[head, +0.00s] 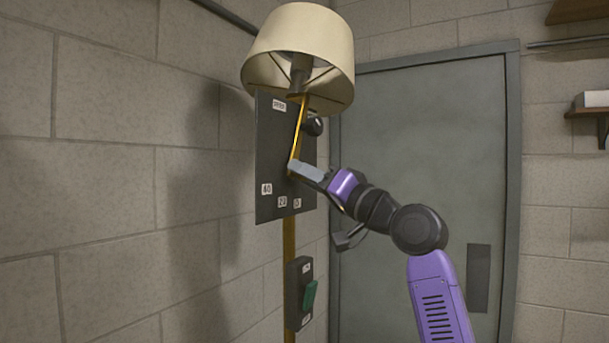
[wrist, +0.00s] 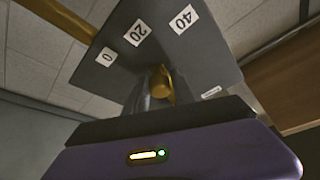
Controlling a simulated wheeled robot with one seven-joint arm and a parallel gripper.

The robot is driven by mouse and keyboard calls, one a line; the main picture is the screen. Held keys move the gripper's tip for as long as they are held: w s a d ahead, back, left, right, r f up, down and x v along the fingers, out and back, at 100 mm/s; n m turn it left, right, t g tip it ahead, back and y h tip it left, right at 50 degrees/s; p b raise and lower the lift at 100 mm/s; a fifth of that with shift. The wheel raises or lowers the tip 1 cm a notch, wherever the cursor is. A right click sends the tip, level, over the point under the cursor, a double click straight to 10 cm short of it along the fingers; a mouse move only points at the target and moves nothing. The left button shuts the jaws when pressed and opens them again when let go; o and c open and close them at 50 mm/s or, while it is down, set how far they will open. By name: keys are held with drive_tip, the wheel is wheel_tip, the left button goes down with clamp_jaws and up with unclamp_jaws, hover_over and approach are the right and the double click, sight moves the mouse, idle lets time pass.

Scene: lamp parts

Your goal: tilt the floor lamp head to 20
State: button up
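The floor lamp's cream shade (head: 300,45) hangs tilted at the top of the head view. Below it is a dark scale plate (head: 272,150) with labels 40, 20 and 0 along its lower edge. A thin brass rod (head: 299,130) runs down from the lamp head across the plate, pointing roughly toward the 20 label (head: 282,202); the exact reading is unclear. My gripper (head: 296,168) is at the rod's lower end. In the wrist view the brass rod end (wrist: 161,84) sits between my grey fingers, which appear closed on it. The plate (wrist: 165,55) is just beyond.
The brass lamp post (head: 289,240) carries a dark box with a green switch (head: 310,296). A block wall (head: 100,180) stands close on the left. A grey door (head: 415,150) is behind my arm. A shelf (head: 590,113) is at the far right.

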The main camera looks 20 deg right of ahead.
drive_tip(key=shift+o, duration=1.1)
drive_tip(key=shift+s+d+f, duration=0.1)
drive_tip(key=b+v, duration=0.2)
drive_tip(key=v, duration=0.5)
drive_tip(key=shift+s+b, duration=0.25)
drive_tip(key=shift+b, duration=0.15)
drive_tip(key=shift+d, duration=0.1)
